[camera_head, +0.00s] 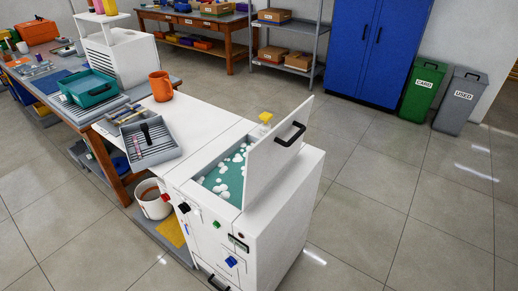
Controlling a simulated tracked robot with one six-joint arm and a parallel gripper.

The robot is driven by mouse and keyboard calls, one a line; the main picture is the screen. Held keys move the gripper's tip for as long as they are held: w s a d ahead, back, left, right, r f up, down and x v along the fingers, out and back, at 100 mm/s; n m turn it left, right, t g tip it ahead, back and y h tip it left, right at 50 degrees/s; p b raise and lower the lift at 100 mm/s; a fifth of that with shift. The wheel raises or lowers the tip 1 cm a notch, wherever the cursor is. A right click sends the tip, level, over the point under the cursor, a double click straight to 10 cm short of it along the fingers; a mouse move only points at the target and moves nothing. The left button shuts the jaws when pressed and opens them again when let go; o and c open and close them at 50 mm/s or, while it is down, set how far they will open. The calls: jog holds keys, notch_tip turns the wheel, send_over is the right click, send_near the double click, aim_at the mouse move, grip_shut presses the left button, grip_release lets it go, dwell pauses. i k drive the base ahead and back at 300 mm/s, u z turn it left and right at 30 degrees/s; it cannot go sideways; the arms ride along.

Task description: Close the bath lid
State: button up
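The bath (226,176) is a basin with teal liquid and white foam or balls, set in the top of a white cabinet (285,205). Its white lid (276,160) stands raised and tilted along the right side of the opening. A black handle (290,134) is on the lid's right-hand face, near its upper edge. The basin is partly hidden behind the lid. My gripper is not in view.
A grey ribbed tray (160,153) and an orange mug (161,86) are on the worktop to the left. A yellow-topped bottle (265,119) stands behind the bath. Open tiled floor (385,190) lies right of the cabinet, with green (430,86) and grey bins (459,102) beyond.

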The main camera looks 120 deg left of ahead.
aim_at(265, 160)
jog(key=u, duration=3.65)
jog(key=i, duration=1)
